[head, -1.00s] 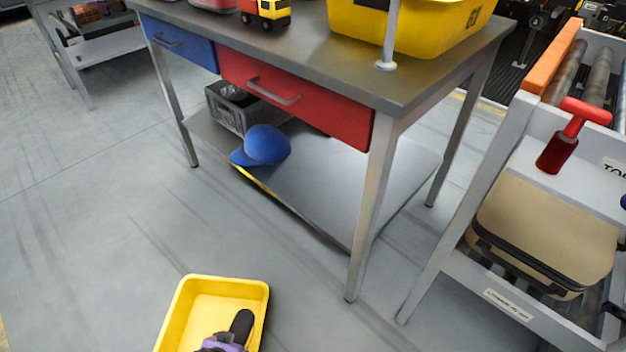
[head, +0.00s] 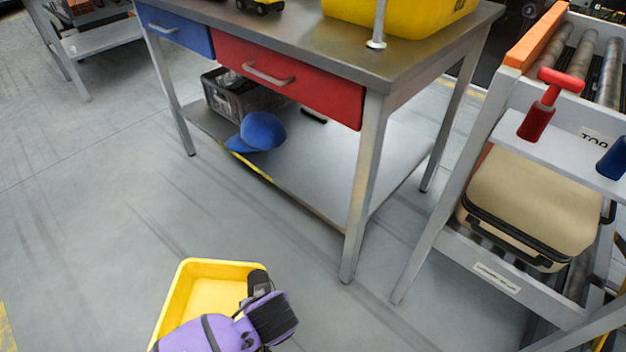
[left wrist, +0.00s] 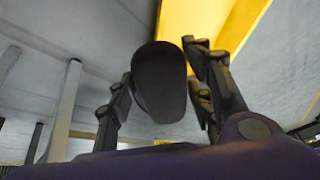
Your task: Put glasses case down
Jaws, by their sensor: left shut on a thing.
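My left gripper (head: 262,290), with a purple body and black fingers, is at the bottom of the head view, over the right side of a yellow tray (head: 180,285). It is shut on the black glasses case (left wrist: 160,85), which shows as a dark rounded shape between the fingers (left wrist: 163,75) in the left wrist view. In the head view the case is largely hidden by or hard to tell from the dark fingers. The visible inside of the tray is bare. My right gripper is not in view.
A steel table (head: 300,45) with a blue drawer (head: 175,27) and a red drawer (head: 290,80) stands ahead. A blue cap (head: 262,131) and a grey crate (head: 235,100) are on its lower shelf. A roller rack holding a beige suitcase (head: 535,205) is at the right. Floor between is clear.

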